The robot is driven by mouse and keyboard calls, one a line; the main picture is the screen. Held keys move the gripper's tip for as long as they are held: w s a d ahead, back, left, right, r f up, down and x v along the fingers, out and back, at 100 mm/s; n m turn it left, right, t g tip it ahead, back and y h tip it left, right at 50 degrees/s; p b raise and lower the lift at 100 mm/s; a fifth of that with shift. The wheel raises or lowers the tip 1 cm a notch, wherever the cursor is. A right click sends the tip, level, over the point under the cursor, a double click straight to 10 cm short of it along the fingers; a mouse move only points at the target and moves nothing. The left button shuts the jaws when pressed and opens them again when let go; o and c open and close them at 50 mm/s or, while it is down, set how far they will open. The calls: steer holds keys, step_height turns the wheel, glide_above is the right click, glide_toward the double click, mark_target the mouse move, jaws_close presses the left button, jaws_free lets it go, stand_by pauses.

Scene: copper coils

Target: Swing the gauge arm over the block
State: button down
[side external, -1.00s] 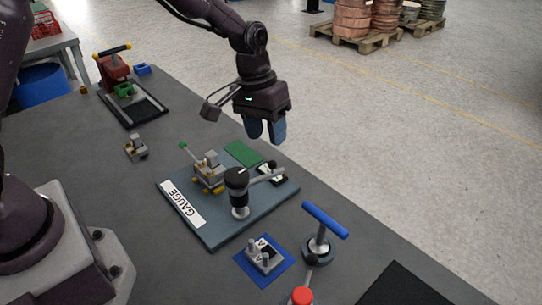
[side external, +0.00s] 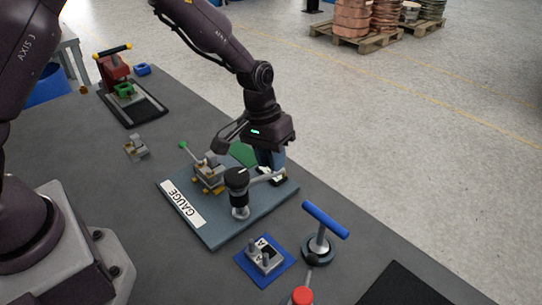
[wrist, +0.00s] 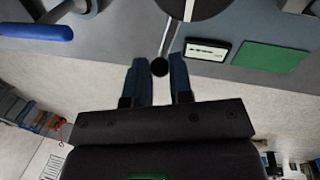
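The gauge (side external: 237,180) has a black round head on a grey post, on a blue-grey plate (side external: 222,232) labelled GAUGE. Its thin gauge arm (side external: 262,178) points right, away from the block. In the wrist view the arm (wrist: 168,38) ends in a black ball knob (wrist: 160,67). The grey block (side external: 211,163) sits in a fixture with yellow feet and a green-tipped lever, left of the gauge. My gripper (side external: 270,172) points down at the arm's end. In the wrist view my open fingers (wrist: 159,66) stand either side of the knob, with gaps visible.
A green pad (side external: 243,153) and a small display (wrist: 207,49) lie on the plate near my gripper. A blue-handled tool (side external: 325,220) and a blue plate with grey posts (side external: 265,262) stand in front. A red press (side external: 115,68) stands at the back left.

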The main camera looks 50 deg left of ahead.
steer(key=shift+a, duration=0.1)
steer(key=s+a+n+t+y, duration=0.1)
steer(key=s+a+n, duration=0.2)
steer(key=n, duration=0.6)
steer(key=s+a+n+y, duration=0.1)
steer(key=s+a+n, duration=0.2)
steer(key=n, duration=0.6)
steer(key=shift+a+t+y, duration=0.3)
steer(key=shift+a+t, duration=0.1)
steer(key=shift+a, duration=1)
steer(key=shift+s, duration=0.1)
steer(key=c, duration=1)
jaws_free()
